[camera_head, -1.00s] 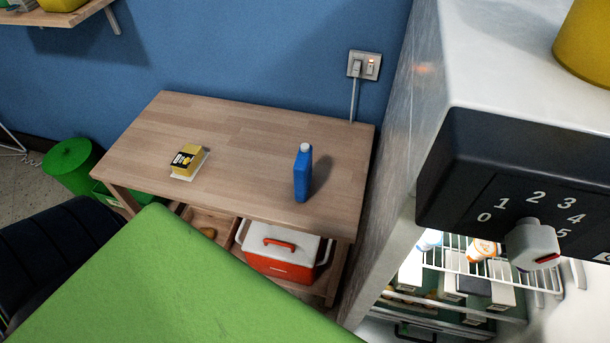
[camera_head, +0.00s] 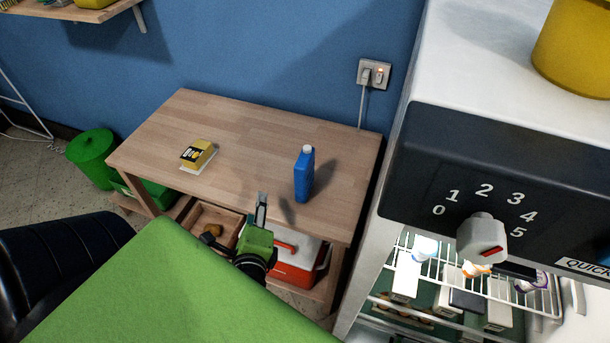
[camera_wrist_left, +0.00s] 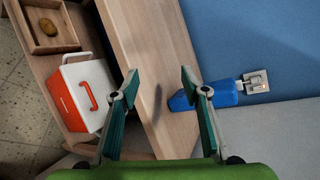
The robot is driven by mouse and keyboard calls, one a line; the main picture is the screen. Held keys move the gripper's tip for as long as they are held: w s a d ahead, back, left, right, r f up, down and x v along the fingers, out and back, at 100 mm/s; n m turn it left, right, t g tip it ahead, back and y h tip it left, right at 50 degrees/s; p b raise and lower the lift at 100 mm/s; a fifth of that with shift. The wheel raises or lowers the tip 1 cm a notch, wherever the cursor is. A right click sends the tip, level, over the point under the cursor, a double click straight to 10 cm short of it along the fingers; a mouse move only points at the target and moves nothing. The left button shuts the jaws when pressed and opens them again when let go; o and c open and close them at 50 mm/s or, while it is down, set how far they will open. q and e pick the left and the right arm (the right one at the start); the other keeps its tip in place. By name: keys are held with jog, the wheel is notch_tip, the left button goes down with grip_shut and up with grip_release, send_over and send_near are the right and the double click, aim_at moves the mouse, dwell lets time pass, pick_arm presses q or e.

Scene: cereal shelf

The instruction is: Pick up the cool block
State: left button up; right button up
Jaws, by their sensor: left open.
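The cool block, seen as an upright blue container with a white cap (camera_head: 304,174), stands on the wooden table (camera_head: 260,135) near its right end. My left gripper (camera_head: 262,203) is at the table's front edge, left of and nearer than the cool block. In the left wrist view its two fingers (camera_wrist_left: 160,72) are spread with nothing between them but table behind. The gripper is apart from the block. My right gripper is not in view.
A yellow box (camera_head: 196,153) lies on the table's left part. A red and white cooler (camera_head: 297,270) and a wooden tray (camera_head: 213,217) sit on the lower shelf. The open fridge (camera_head: 395,205) borders the table on the right. The table between box and block is clear.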

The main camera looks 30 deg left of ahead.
pick_arm(q)
notch_tip(320, 180, up, 4)
jog(key=w+d+m+t, duration=0.1)
jog(key=d+m+t, duration=0.15)
jog(key=m, duration=0.45)
jog(key=m+t+h, duration=0.3)
jog(key=m+t, duration=0.1)
jog(key=m, duration=0.6)
send_near(305, 156)
jog(key=p+x, duration=0.2)
jog(key=x, duration=0.1)
jog(key=shift+w+d+f+p, duration=0.1)
jog(key=shift+w+f+p, duration=0.05)
jog(key=shift+w+p, duration=0.25)
jog(key=p+x, duration=0.1)
jog(key=x, duration=0.4)
jog(key=shift+w+a+p, duration=0.1)
jog(key=shift+a+p, duration=0.2)
jog(key=shift+p, duration=0.05)
jog(key=shift+w+a+f, duration=0.1)
jog(key=shift+w+f, duration=0.1)
jog(key=shift+w, duration=0.2)
grip_shut()
jog(key=shift+r, duration=0.1)
